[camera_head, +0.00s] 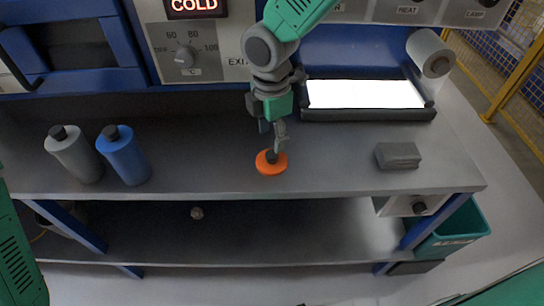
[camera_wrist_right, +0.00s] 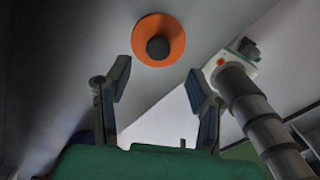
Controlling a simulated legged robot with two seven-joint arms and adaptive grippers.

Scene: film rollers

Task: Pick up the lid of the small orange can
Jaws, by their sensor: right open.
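The small orange can (camera_head: 271,166) stands on the grey table top near its front edge, with a dark round knob on its lid. In the wrist view, its orange disc (camera_wrist_right: 175,30) and dark knob (camera_wrist_right: 157,48) show beyond my fingers. I cannot tell lid from body there. My left gripper is out of view.
A grey bottle (camera_head: 76,156) and a blue bottle (camera_head: 124,158) stand at the left. A grey block (camera_head: 397,156) lies at the right. A bright light panel (camera_head: 365,94) and a paper roll (camera_head: 430,52) are behind. The table around the can is clear.

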